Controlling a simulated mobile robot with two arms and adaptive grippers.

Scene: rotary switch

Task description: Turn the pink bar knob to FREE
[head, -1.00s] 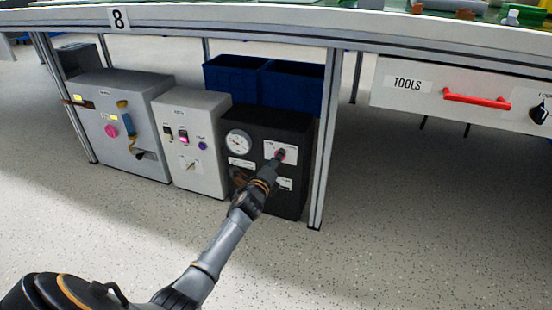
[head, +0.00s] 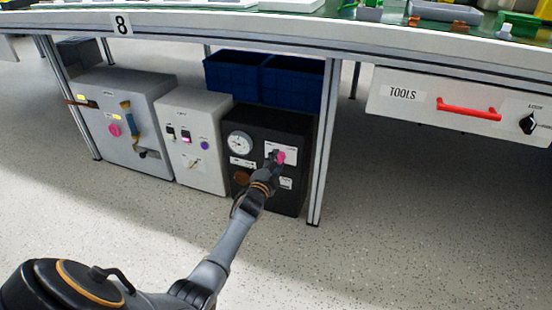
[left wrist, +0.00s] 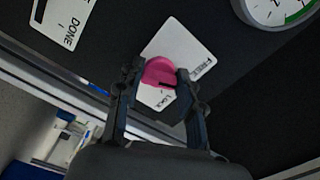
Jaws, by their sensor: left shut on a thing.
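The pink bar knob (head: 281,157) is on the front of the black box (head: 263,122) under the bench. In the left wrist view the knob (left wrist: 159,71) sits on a white plate (left wrist: 182,42) marked FREE at the right and LOCK below. A dark mark on the knob lies near its lower right edge, close to the LOCK word. My left gripper (head: 275,162) reaches the knob. In the left wrist view its fingers (left wrist: 157,82) are on both sides of the knob, shut on it. The fingers hide part of the plate. My right gripper is not in view.
A round gauge (head: 239,144) is on the same black box. A second plate, marked DONE (left wrist: 66,22), shows in the left wrist view. A white box (head: 197,110) stands left of it, blue bins (head: 290,82) behind. A bench leg (head: 323,150) is close on the right.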

